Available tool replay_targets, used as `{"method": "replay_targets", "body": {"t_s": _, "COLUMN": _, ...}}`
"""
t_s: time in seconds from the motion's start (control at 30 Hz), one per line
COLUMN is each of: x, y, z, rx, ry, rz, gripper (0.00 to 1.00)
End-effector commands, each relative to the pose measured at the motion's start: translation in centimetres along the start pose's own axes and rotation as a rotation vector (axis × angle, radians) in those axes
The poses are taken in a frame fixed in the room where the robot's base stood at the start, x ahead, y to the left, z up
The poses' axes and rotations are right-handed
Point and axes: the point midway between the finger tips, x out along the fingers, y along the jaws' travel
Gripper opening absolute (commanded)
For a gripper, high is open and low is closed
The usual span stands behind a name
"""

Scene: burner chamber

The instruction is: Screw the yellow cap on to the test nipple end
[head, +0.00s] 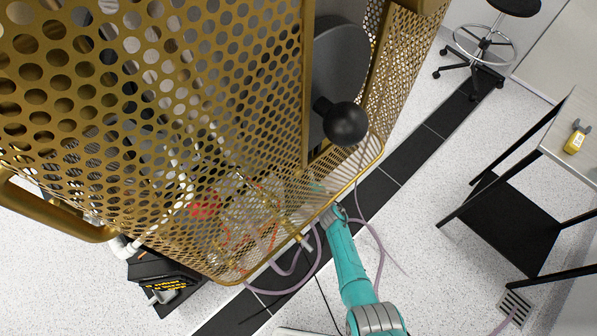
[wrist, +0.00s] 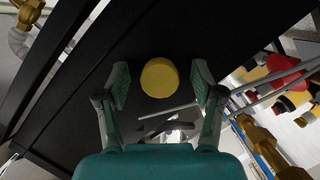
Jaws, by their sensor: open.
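The yellow cap (wrist: 159,78) shows in the wrist view as a round face in front of a black panel. My gripper (wrist: 160,84) is open, with one finger on each side of the cap. A gap shows between the cap and each finger, so neither visibly touches it. I cannot see the test nipple end itself, and cannot tell whether the cap sits on it. In the head view my teal arm reaches in under the perforated brass cage, and the mesh hides my gripper and the cap.
The perforated cage (head: 110,110) with a black ball knob (head: 346,124) rises above my arm. Pale purple hoses (head: 290,268) loop beside the arm. In the wrist view, brass fittings and a red part (wrist: 284,66) crowd the right.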

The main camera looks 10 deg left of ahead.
Motion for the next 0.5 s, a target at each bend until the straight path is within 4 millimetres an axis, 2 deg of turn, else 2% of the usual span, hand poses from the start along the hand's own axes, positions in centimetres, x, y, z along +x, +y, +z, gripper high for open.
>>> {"method": "replay_targets", "body": {"t_s": 0.3, "x": 0.04, "y": 0.0, "z": -0.04, "rx": -0.159, "ry": 0.0, "rz": 0.049, "gripper": 0.68}}
{"method": "replay_targets", "body": {"t_s": 0.5, "x": 0.03, "y": 0.04, "z": -0.04, "rx": -0.175, "ry": 0.0, "rz": 0.054, "gripper": 0.68}}
